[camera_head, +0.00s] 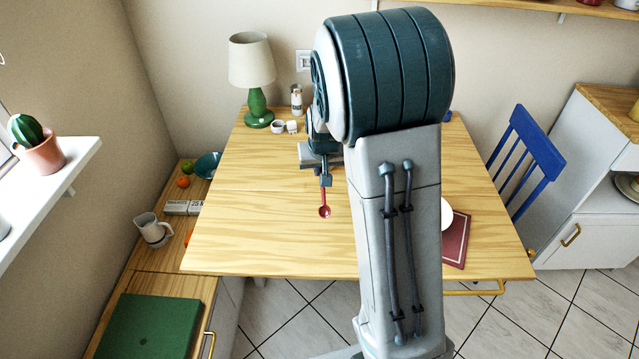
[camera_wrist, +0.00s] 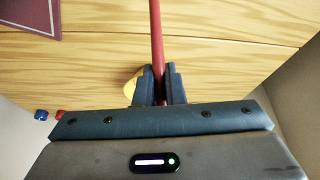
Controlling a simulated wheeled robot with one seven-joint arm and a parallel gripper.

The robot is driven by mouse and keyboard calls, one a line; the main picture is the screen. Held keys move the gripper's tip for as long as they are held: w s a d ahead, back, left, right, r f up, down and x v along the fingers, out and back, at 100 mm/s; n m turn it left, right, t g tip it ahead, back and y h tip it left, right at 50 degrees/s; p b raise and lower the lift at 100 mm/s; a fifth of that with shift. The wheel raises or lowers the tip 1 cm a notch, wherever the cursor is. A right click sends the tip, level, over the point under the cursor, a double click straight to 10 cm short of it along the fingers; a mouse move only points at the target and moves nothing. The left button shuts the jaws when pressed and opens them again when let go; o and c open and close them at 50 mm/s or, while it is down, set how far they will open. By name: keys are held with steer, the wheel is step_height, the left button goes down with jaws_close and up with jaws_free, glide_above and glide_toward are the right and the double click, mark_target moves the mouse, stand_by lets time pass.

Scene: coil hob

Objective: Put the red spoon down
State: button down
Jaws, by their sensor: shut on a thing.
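The red spoon (camera_head: 324,211) hangs from my gripper (camera_head: 326,180) with its bowl downward, over the wooden table (camera_head: 270,240) in the head view. In the wrist view the spoon's red handle (camera_wrist: 156,45) runs up the picture from between the two dark fingers of my gripper (camera_wrist: 155,85), which are shut on it. The spoon's bowl is out of sight in the wrist view. I cannot tell whether the bowl touches the tabletop or is a little above it.
A green lamp (camera_head: 257,107) and small containers (camera_head: 284,127) stand at the table's back left. A dark red placemat (camera_head: 456,240) lies at the right, partly behind my arm. A yellow object (camera_wrist: 133,88) shows beside my fingers in the wrist view. The table's front left is clear.

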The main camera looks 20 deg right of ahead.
mark_target(324, 211)
steer(key=shift+s+a+f, duration=0.1)
steer(key=shift+a+f, duration=0.05)
steer(key=shift+f, duration=0.65)
steer(key=shift+s+a+f, duration=0.1)
steer(key=shift+a+f, duration=0.1)
steer(key=shift+f, duration=0.6)
steer(key=shift+s+a+f, duration=0.1)
steer(key=shift+a+f, duration=0.05)
steer(key=shift+f, duration=0.65)
steer(key=shift+f, duration=0.15)
steer(key=c, duration=1.5)
jaws_free()
